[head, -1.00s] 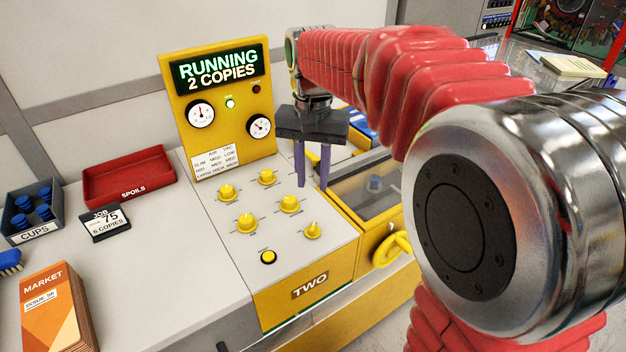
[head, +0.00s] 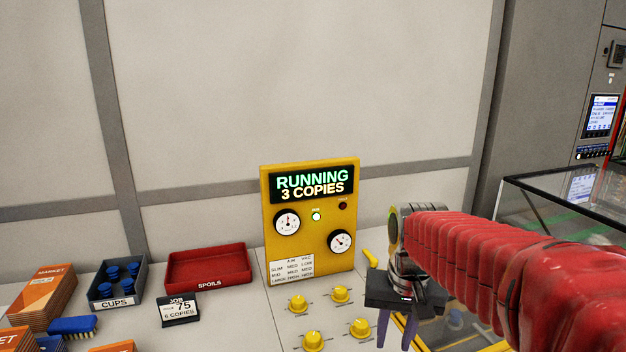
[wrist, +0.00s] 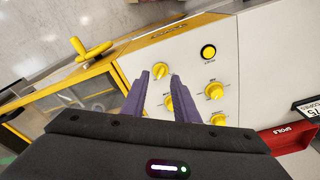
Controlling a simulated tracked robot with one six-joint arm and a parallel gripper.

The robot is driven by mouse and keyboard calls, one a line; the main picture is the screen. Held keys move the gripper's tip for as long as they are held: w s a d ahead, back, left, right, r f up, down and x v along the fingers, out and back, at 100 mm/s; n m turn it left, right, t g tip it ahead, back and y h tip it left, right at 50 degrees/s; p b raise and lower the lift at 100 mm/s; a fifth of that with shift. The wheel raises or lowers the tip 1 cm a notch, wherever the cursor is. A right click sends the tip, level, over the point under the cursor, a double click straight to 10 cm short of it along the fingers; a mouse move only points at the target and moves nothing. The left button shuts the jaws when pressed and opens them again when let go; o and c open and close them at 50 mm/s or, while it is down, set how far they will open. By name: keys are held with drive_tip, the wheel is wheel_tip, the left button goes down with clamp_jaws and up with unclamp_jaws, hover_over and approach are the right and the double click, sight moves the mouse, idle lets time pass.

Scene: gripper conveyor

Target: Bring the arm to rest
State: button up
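My gripper (head: 397,328) has two purple fingers below a dark body, right of the yellow control panel (head: 350,230). The fingers stand apart with nothing held between them. In the wrist view my gripper (wrist: 161,82) points toward the white console face (wrist: 220,60) with its yellow knobs. The fingers overlap part of the knobs in that view. My red-sleeved arm reaches in from the right in the head view.
Left of the panel are a red SPOILS tray (head: 208,284), a job card (head: 179,310), a CUPS box (head: 116,303) and a blue brush (head: 73,325). A yellow handle (wrist: 92,50) sticks out from the machine front. A glass-sided case (head: 560,195) stands at right.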

drive_tip(key=s+r+n+t, duration=0.1)
drive_tip(key=s+t, duration=0.3)
drive_tip(key=s, duration=1.1)
drive_tip(key=shift+d+n, duration=0.2)
drive_tip(key=shift+n, duration=0.4)
